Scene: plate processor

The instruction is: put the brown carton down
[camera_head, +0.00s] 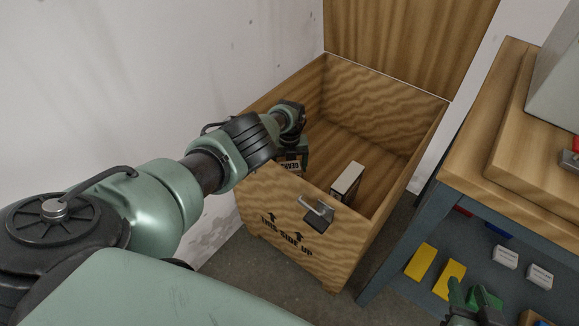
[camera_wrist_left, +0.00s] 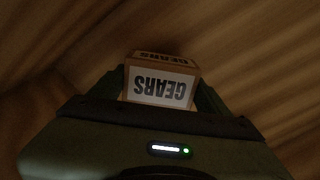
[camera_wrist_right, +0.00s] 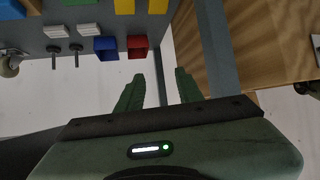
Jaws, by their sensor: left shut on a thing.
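The brown carton (camera_wrist_left: 160,86), with a white label reading GEARS, is held between the fingers of my left gripper (camera_wrist_left: 163,92) in the left wrist view. In the head view the carton (camera_head: 290,163) shows partly, inside the open wooden crate (camera_head: 300,225) near its left front wall; my left arm hides much of it. I cannot tell whether the carton touches the crate floor. My right gripper (camera_wrist_right: 160,88) is open and empty in the right wrist view, beside the shelf unit; it also shows at the lower right of the head view (camera_head: 475,298).
A pale box (camera_head: 347,178) stands inside the crate, right of the carton. The crate's lid (camera_head: 410,35) is raised at the back. A wooden-topped workbench (camera_head: 480,150) stands at the right; its lower shelf holds yellow blocks (camera_head: 421,262) and white boxes (camera_head: 505,257).

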